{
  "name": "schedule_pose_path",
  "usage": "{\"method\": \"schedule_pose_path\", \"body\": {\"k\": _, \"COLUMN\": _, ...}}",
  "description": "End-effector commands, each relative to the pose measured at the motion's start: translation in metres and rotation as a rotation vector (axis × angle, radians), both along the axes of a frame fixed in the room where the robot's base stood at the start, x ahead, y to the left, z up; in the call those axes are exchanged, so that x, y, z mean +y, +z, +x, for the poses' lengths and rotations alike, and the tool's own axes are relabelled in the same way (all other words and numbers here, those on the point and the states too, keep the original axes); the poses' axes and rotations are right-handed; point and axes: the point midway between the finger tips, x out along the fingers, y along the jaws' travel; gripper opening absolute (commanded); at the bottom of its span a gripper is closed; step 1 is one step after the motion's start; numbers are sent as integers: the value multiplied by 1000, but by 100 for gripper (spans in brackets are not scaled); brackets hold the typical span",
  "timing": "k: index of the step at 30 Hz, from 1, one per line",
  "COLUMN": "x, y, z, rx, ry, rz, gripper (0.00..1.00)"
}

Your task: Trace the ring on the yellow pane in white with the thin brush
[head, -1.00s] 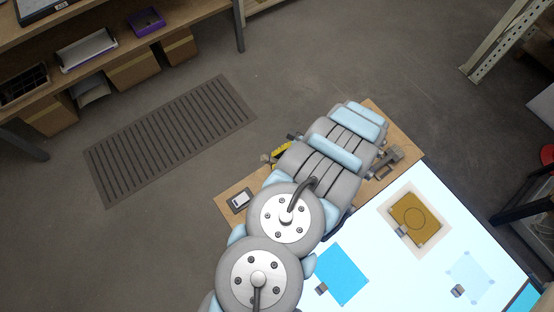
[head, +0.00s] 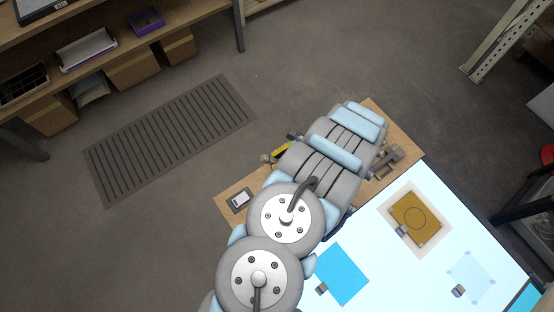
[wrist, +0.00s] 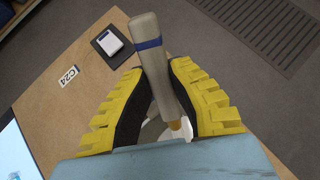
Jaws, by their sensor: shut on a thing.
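The yellow pane (head: 408,232) lies on the lit table at the right of the head view, with a thin dark ring (head: 414,217) drawn on it. My gripper (wrist: 158,75) has yellow ribbed fingers and is shut on a brush with a thick beige handle and blue band (wrist: 148,44). The handle leans between the fingers. The brush's lower end is hidden, so I cannot tell its thickness. A pale round vessel (wrist: 152,130) partly shows beneath it. In the head view, my arm hides most of the gripper.
A blue pane (head: 345,275) and a pale pane (head: 472,278) lie on the light table (head: 425,270). A dark pad with a white block (wrist: 111,42) and a C24 label (wrist: 69,76) are on the wooden bench (wrist: 60,110).

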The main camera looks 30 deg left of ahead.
Motion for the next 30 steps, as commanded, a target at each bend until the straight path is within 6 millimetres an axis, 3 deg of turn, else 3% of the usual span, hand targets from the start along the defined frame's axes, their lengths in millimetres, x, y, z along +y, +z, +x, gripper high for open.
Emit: {"method": "schedule_pose_path", "body": {"k": 30, "x": 0, "y": 5, "z": 0, "rx": -1, "ry": 0, "rz": -1, "gripper": 0}}
